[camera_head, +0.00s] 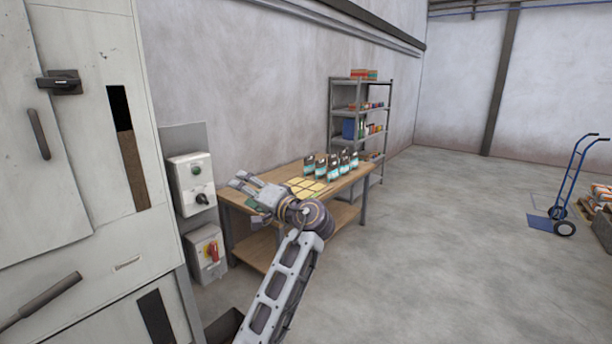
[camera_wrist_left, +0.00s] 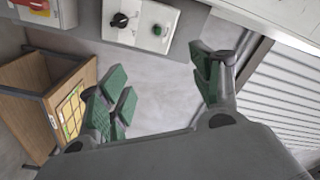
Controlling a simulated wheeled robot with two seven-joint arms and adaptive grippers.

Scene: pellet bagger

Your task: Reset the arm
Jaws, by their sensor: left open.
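My left gripper (camera_head: 246,188) is in front of the work table, to the right of the upper control box, in the head view. Its arm rises from the bottom middle of that view. In the left wrist view the green-padded fingers (camera_wrist_left: 165,88) are spread apart with nothing between them. The upper control box (camera_head: 191,183), with a black knob and a green button, also shows beyond the fingers in the left wrist view (camera_wrist_left: 140,20). My right gripper is not in view.
A pale machine cabinet (camera_head: 75,200) fills the left. A lower switch box (camera_head: 206,252) has a red handle. The wooden table (camera_head: 346,183) holds yellow cards (camera_head: 303,187) and several pouches (camera_head: 333,170). Behind are shelves (camera_head: 362,110). A blue hand truck (camera_head: 573,175) stands right. The middle floor is clear.

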